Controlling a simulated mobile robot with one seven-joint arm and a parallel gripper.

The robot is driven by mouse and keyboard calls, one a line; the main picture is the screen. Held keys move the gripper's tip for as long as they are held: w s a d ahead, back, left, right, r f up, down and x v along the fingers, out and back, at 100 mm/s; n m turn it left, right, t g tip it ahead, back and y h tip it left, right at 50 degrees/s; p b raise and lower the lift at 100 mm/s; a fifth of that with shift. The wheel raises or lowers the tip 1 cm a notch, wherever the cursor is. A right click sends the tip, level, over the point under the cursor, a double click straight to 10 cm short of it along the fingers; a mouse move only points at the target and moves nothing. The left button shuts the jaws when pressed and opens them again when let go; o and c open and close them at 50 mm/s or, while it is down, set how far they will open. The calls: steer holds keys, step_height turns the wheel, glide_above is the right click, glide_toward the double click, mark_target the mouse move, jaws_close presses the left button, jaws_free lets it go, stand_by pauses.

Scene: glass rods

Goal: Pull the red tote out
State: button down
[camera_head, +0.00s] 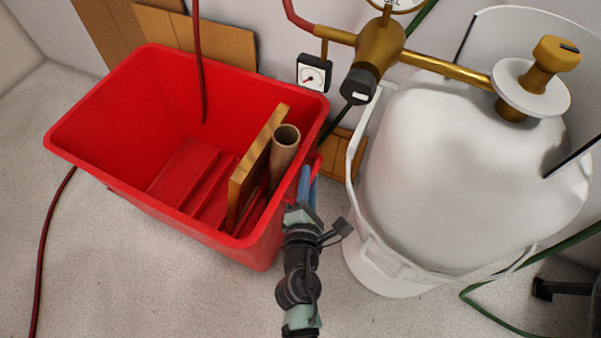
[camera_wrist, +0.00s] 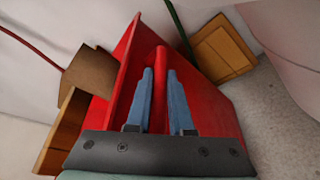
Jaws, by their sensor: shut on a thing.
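The red tote (camera_head: 120,95) stands on the floor left of centre in the head view, upright and open at the top. A cardboard tube (camera_head: 284,150) and a wooden board (camera_head: 255,165) lean inside it at the right end. My gripper (camera_head: 306,180) is at the tote's right end. In the wrist view its two blue fingers (camera_wrist: 160,90) are on either side of a red bar, the handle (camera_wrist: 160,62) of the tote, and shut on it. The tote's red wall (camera_wrist: 215,105) shows beside the fingers.
A white tank (camera_head: 460,170) in a white bucket (camera_head: 385,280) stands close on the right. A brass pipe (camera_head: 440,68) and a gauge (camera_head: 314,74) are behind. Cardboard (camera_head: 195,35) leans at the wall.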

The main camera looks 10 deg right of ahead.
steer(key=shift+s+d+f, duration=0.1)
steer(key=shift+s+d, duration=0.1)
steer(key=shift+d, duration=0.1)
steer(key=c, duration=1)
jaws_free()
steer(key=shift+o, duration=1)
steer(key=shift+a, duration=0.1)
steer(key=v, duration=1.3)
steer(key=shift+w, duration=0.1)
